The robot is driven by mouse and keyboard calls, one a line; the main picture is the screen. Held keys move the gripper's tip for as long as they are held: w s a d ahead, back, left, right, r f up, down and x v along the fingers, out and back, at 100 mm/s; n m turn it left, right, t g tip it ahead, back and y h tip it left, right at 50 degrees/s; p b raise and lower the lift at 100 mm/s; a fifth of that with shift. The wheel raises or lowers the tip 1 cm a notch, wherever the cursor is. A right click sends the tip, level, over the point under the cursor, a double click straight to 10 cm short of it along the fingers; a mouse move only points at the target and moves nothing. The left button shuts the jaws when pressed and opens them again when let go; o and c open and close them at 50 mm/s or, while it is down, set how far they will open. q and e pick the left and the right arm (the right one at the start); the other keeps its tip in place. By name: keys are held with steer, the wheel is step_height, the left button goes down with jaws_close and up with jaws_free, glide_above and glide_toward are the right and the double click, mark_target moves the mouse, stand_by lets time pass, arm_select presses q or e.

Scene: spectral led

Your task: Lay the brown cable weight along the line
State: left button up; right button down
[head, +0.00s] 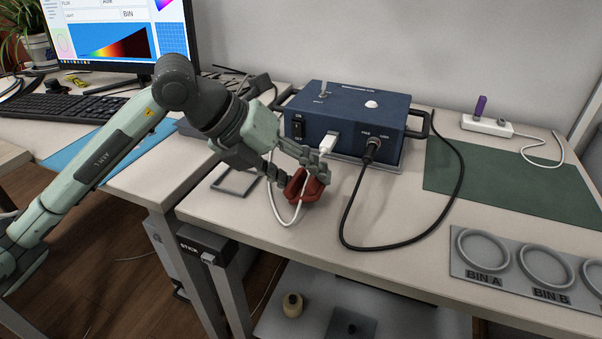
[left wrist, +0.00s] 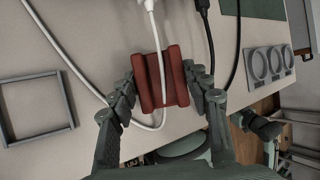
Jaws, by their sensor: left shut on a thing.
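The brown cable weight (head: 308,190) is a reddish-brown block with a groove along its middle. It is at the table's front edge area, below the blue box. My left gripper (head: 298,172) is shut on it, with one finger on each side. In the left wrist view the weight (left wrist: 163,82) sits between the fingers (left wrist: 160,92). The white cable (head: 272,205) runs from a plug on the box and passes along the weight's groove. I cannot tell whether the weight touches the table. My right gripper is not in view.
The blue box (head: 345,115) stands behind the weight. A black cable (head: 345,222) loops to its right. A grey square frame (head: 236,193) lies left of the gripper. A green mat (head: 500,180) and a grey bin plate (head: 515,279) are at the right.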

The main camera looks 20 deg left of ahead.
arm_select(q)
steer(key=shift+f+b, duration=0.25)
steer(key=shift+b, duration=0.1)
stand_by(0.4)
steer(key=shift+f+b, duration=0.35)
steer(key=shift+f, duration=0.05)
steer(key=o, duration=1.6)
steer(key=shift+o, duration=0.2)
steer(key=shift+s+a+r, duration=0.1)
steer(key=shift+p+v, duration=0.35)
steer(key=shift+v, duration=1.05)
steer(key=v, duration=1.2)
